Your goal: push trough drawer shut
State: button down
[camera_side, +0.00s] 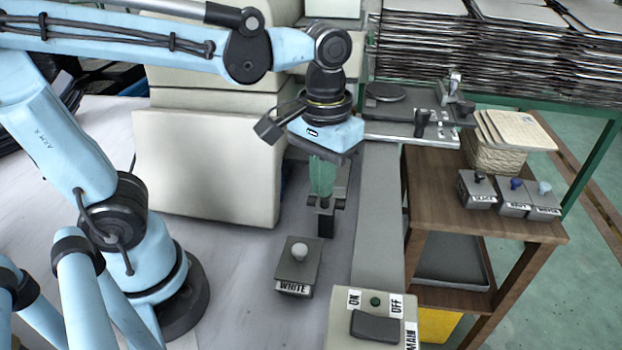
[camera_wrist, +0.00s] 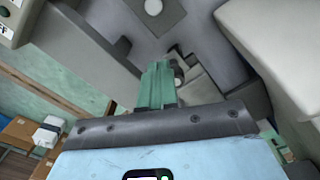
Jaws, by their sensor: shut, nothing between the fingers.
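My gripper (camera_side: 322,190), with green fingers, points down at the left side of the long grey rail. Its fingers are shut and hold nothing. Just below the fingertips is a small grey and dark block (camera_side: 326,222), which may be the trough drawer; I cannot tell how far out it stands. In the wrist view the shut fingers (camera_wrist: 158,75) are beside a small round grey knob (camera_wrist: 178,72) and a light-edged grey part (camera_wrist: 200,85). Whether they touch is unclear. The fingers and gripper body hide part of the block.
A grey box labelled WHITE (camera_side: 297,268) with a pale knob stands in front of my gripper. The grey rail (camera_side: 378,215) and ON/OFF switch box (camera_side: 372,322) are to the right. A cream machine (camera_side: 205,165) is on the left.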

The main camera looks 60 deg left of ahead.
aim_at(322, 202)
jog(key=shift+f, duration=2.35)
dwell(0.3)
jog(key=shift+w+a, duration=2.5)
jog(key=shift+w+a, duration=1.3)
jog(key=shift+s+d, duration=0.4)
jog(key=shift+s, duration=0.05)
notch_tip(322, 202, up, 7)
dwell(0.4)
